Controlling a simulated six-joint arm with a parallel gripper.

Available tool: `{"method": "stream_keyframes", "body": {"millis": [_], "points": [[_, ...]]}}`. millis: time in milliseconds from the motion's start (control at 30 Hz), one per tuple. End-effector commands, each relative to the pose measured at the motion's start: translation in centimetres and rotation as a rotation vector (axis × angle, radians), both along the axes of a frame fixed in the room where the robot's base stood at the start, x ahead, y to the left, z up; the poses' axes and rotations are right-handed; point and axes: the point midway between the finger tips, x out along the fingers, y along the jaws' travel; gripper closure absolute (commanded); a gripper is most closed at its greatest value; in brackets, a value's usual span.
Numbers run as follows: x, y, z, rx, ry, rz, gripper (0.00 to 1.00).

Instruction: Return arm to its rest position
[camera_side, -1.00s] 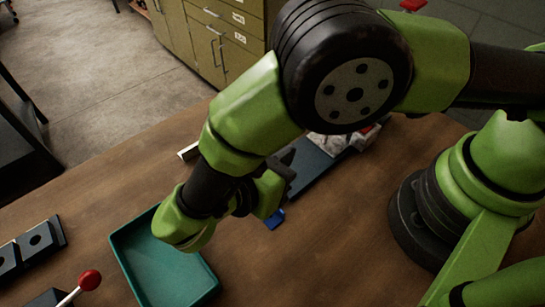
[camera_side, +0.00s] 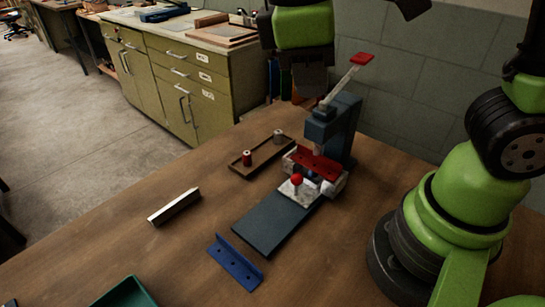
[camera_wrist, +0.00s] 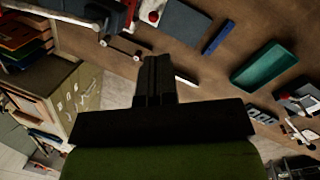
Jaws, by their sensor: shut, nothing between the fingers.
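My gripper (camera_wrist: 154,62) shows in the wrist view with its dark fingers together and nothing between them. It is held up above the work table (camera_side: 330,265), clear of the objects. My base stands at the right.
A dark blue press (camera_side: 335,125) with a red-tipped lever stands mid-table, a slate plate (camera_side: 275,220) before it. Nearby are a blue holed bracket (camera_side: 236,262), silver bar (camera_side: 174,206), brown tray (camera_side: 240,172) with two small cylinders, and teal bin (camera_side: 125,295). Cabinets (camera_side: 205,90) stand behind.

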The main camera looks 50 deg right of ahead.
Motion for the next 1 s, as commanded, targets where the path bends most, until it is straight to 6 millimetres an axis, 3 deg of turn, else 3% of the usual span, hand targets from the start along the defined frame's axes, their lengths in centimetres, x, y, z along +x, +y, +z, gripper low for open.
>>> {"method": "stream_keyframes", "body": {"millis": [200, 500, 1000], "points": [[-3.6, -2.6, 3.1, 0.295, -0.286, -0.405, 1.00], [-6.5, -3.9, 4.5, 0.583, -0.592, -0.804, 1.00], [-6.9, -4.0, 4.6, 0.630, -0.640, -0.866, 1.00]]}}
